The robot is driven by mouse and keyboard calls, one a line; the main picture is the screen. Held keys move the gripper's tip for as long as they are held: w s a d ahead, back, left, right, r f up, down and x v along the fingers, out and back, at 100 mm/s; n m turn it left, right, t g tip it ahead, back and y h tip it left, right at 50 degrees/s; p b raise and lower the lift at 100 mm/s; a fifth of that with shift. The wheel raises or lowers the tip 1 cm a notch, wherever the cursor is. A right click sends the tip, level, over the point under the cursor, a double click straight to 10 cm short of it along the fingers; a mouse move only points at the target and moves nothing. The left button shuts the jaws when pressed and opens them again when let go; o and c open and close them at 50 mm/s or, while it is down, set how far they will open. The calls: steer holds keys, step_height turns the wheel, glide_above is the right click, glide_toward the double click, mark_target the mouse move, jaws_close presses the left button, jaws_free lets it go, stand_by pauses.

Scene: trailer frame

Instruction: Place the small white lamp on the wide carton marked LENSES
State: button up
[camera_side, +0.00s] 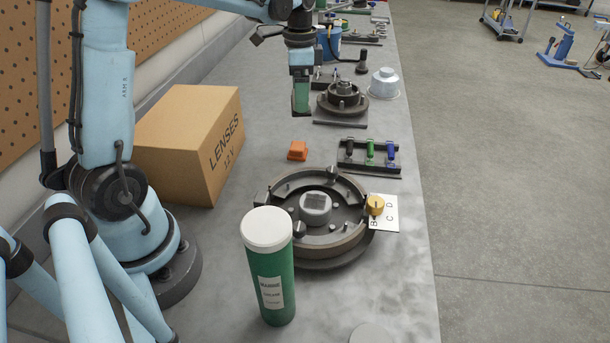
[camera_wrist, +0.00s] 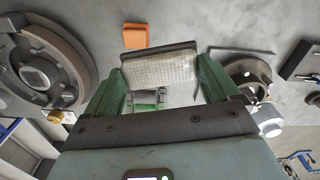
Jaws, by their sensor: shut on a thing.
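The wide brown carton marked LENSES 12 V (camera_side: 172,147) stands at the left of the bench, against the wall side. Its top looks flat and bare. My gripper (camera_side: 301,98) is above the bench, to the right of and beyond the carton. In the wrist view my gripper (camera_wrist: 158,82) has its green fingers shut on the small white lamp (camera_wrist: 160,66). The lamp has a ribbed clear-white face and a dark edge. In the side view I cannot make out the lamp at the fingers. The carton is not in the wrist view.
A green tube with a white cap (camera_side: 270,270) stands upright in front. A round brake assembly (camera_side: 340,243), an orange block (camera_side: 298,151), a rack of coloured-handled tools (camera_side: 369,157) and a hub (camera_side: 343,103) lie on the bench. Bare bench lies between carton and orange block.

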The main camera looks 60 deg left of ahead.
steer(key=s+d+r+n, duration=0.2)
steer(key=s+r+n, duration=0.1)
steer(key=s+r, duration=0.6)
steer(key=s+d+r+n, duration=0.25)
steer(key=s+r, duration=0.35)
steer(key=s, duration=0.5)
glide_above(184, 112)
steer(key=shift+n, duration=0.35)
step_height(184, 112, down, 6)
steer(key=shift+a+f, duration=0.1)
steer(key=shift+f, duration=2.1)
steer(key=shift+f, duration=0.15)
steer(key=o, duration=0.8)
